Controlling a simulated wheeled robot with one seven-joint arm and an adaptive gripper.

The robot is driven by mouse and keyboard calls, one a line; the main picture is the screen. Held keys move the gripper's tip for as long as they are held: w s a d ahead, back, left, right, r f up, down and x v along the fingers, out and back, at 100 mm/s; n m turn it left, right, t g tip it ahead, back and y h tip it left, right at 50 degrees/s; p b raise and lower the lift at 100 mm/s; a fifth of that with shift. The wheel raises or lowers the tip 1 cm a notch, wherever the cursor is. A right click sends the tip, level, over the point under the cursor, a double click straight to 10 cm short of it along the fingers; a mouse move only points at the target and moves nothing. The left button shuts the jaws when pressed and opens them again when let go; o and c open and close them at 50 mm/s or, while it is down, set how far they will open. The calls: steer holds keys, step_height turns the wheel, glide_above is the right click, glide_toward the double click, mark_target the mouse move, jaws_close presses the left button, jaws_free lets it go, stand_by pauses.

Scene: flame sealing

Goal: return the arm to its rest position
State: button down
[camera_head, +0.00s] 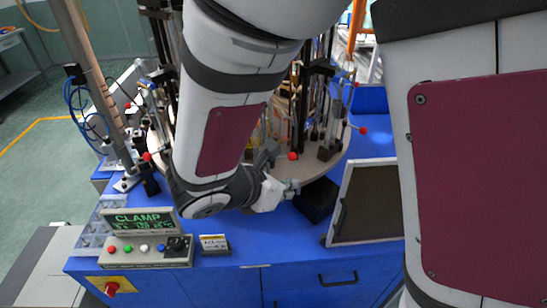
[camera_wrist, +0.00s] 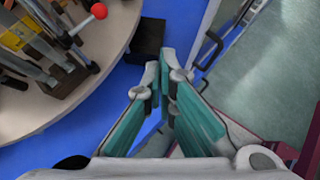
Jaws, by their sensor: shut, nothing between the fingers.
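My arm comes down from the top of the head view, its large links covering much of the middle and right. My gripper (camera_head: 288,188) points to the right beside the round turntable, above the blue bench top (camera_head: 300,234). In the wrist view my gripper (camera_wrist: 163,80) shows two green-padded fingers with their tips together and nothing held between them. Part of the turntable and bench behind my arm is hidden.
The round turntable (camera_head: 335,165) carries tall rods, clamps and red-ball levers. A control box (camera_head: 146,250) with a "CLAMP" display and a small labelled box (camera_head: 214,244) stand at the front.

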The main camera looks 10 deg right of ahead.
stand_by(0.3)
steer(key=s+d+r+m+g+y, duration=0.3)
steer(key=s+d+r+m, duration=0.45)
steer(key=m, duration=0.55)
steer(key=s+r+m+t+y, duration=0.2)
steer(key=s+r+m+y, duration=0.3)
steer(key=r+m, duration=0.4)
steer(key=a+m, duration=0.1)
steer(key=m, duration=0.1)
steer(key=shift+s+r+m+t, duration=0.15)
steer(key=shift+m+t, duration=0.25)
